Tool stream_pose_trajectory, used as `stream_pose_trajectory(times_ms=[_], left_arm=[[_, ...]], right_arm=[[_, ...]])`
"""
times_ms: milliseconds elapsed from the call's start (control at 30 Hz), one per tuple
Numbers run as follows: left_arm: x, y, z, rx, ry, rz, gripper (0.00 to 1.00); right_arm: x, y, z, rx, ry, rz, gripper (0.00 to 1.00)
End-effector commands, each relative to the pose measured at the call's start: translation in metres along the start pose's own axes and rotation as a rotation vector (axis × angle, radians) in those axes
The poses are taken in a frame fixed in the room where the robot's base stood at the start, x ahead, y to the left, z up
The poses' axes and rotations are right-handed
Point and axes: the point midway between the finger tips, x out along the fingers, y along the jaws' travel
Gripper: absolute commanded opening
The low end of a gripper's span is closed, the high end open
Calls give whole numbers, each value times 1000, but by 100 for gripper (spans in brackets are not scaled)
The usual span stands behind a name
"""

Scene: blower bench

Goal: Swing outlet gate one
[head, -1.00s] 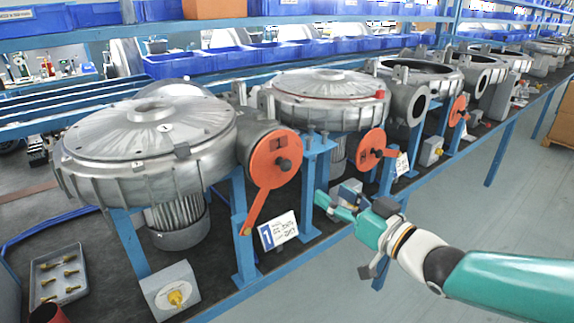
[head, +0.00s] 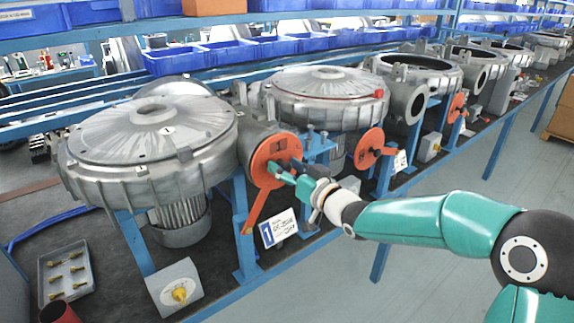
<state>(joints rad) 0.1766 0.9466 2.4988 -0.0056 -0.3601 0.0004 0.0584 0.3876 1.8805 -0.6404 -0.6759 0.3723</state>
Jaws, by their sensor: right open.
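Outlet gate one is the orange disc (head: 268,162) with a lever arm (head: 255,211) pointing down and slightly left. It covers the outlet of the nearest grey blower (head: 150,135). My right gripper (head: 284,173) is at the right part of the disc, above the lever's lower end. Its fingers are open, close to the dark hub, which they partly hide. I cannot tell whether they touch the disc. My left gripper is not in view.
A second blower (head: 325,95) with its own orange gate (head: 369,148) stands behind to the right. A grey switch box with a yellow knob (head: 175,287) and a tray of brass fittings (head: 66,275) are at lower left.

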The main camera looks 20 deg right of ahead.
Motion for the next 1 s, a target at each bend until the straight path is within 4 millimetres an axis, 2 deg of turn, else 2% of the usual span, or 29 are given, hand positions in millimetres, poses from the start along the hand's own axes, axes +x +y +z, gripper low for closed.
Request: stream_pose_trajectory(times_ms=[233,567,867,1000], left_arm=[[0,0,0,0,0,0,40],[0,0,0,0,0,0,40],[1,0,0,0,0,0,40],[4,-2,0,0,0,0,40]], right_arm=[[0,0,0,0,0,-1,56],[0,0,0,0,0,-1,1],[1,-1,0,-1,0,-2,0],[4,-8,2,-16,-1,-10,0]])
